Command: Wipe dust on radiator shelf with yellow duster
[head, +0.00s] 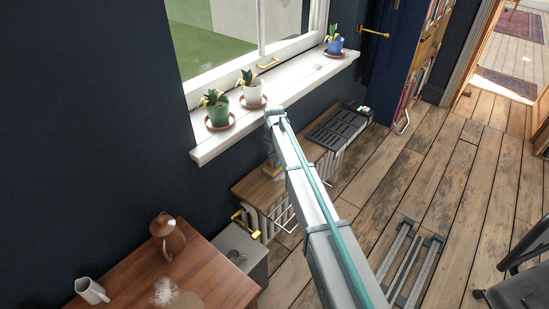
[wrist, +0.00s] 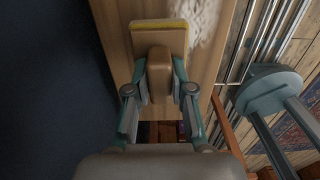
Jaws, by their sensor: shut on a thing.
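The radiator shelf (head: 258,193) is a long wooden board above a white radiator, below the window. It also shows in the wrist view (wrist: 118,22). A pale dust patch (wrist: 207,22) lies on the shelf, to the right of the duster. The duster (wrist: 160,32) has a tan block and handle with a yellow strip along its far edge. My gripper (wrist: 160,85) is shut on the duster's handle, one finger on each side. The duster is over or on the shelf; I cannot tell whether its underside touches. In the head view my arm partly hides the gripper and shelf.
Potted plants stand on the white windowsill (head: 200,155) above the shelf. A dark slatted object (head: 335,127) lies at the shelf's far end. A wooden table (head: 215,285) with a brown jug (head: 167,236) and white pitcher (head: 91,291) stands at lower left. The dark wall borders the shelf.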

